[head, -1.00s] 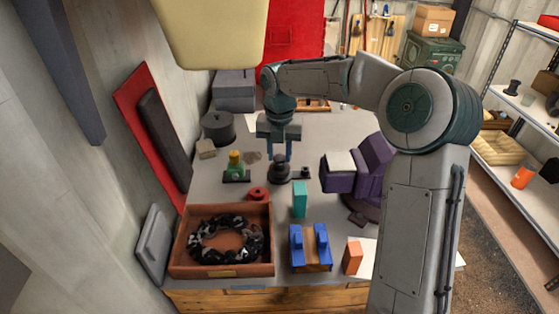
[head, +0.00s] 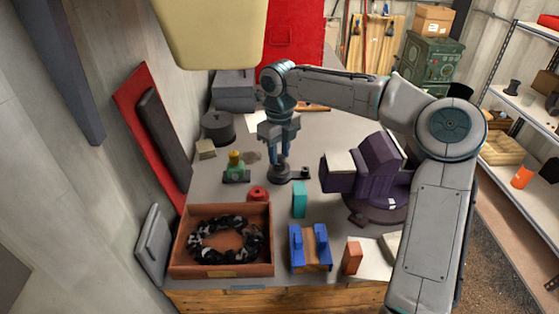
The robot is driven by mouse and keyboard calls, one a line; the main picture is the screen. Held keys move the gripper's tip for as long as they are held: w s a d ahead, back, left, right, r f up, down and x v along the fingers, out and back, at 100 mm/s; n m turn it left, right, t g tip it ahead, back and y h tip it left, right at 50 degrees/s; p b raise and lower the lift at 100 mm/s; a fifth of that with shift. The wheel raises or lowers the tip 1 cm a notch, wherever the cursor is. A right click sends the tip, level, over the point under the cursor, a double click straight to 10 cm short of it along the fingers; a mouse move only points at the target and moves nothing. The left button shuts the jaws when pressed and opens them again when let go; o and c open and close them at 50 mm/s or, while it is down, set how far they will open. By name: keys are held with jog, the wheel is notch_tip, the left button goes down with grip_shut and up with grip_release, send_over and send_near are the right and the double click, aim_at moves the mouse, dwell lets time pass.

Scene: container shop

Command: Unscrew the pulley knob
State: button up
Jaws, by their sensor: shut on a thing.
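The dark pulley piece (head: 279,174) stands upright on the grey bench, with a short bar reaching right to a small dark end piece (head: 304,172). I take its upper part to be the pulley knob. My gripper (head: 279,160) points straight down over it, with its fingers shut on the knob at the top. The fingers hide most of the knob, so I cannot tell how far it is threaded.
Close by are a green piece with a yellow top (head: 235,167), a red ring (head: 258,193), a teal block (head: 299,200) and a purple machine (head: 374,164). In front stand a brown tray (head: 221,270), a blue holder (head: 310,262) and an orange block (head: 352,258).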

jog(key=shift+d, duration=0.1)
jog(key=o, duration=1.2)
jog(key=shift+c, duration=1.1)
